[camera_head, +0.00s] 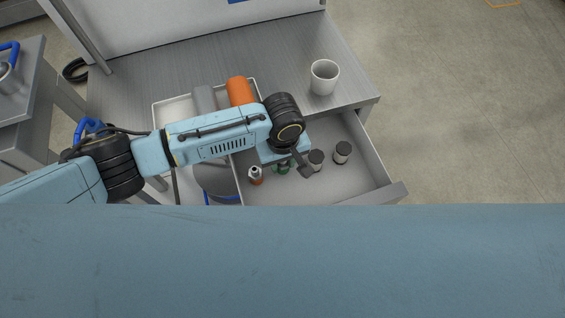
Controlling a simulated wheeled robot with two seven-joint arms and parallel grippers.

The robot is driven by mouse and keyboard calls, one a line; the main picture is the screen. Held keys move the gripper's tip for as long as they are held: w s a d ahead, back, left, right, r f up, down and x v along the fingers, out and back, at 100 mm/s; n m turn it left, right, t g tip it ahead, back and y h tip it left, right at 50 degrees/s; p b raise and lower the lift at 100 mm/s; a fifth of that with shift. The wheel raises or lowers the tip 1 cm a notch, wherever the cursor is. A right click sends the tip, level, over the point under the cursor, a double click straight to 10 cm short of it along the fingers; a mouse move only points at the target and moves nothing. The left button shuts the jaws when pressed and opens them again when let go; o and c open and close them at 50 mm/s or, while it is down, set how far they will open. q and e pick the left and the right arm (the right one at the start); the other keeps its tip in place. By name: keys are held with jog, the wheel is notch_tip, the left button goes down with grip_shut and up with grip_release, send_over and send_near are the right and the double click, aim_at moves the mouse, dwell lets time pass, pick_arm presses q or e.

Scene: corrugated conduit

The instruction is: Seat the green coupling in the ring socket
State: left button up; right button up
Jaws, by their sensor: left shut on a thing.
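A small green part, which looks like the green coupling (283,169), shows under my left gripper (286,163) at the open drawer. My left arm comes in from the left, and its wrist covers most of the gripper and the coupling. The gripper is shut on the green coupling; one dark finger shows to the right of it. I cannot tell whether the coupling touches the drawer floor. I cannot make out the ring socket. My right gripper is out of view.
A white cup (324,77) stands on the grey bench (290,50). An orange cylinder (240,91) lies in a pale tray (172,112). Floor on the right is clear.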

pick_arm(q)
notch_tip(320, 180, up, 8)
jog(key=shift+f+p, duration=0.15)
jog(key=shift+p, duration=0.55)
jog(key=shift+r, duration=0.4)
notch_tip(320, 180, up, 5)
jog(key=p, duration=0.6)
jog(key=shift+w+a+f+p, duration=0.1)
jog(key=shift+a+f+p, duration=0.1)
jog(key=shift+p, duration=0.1)
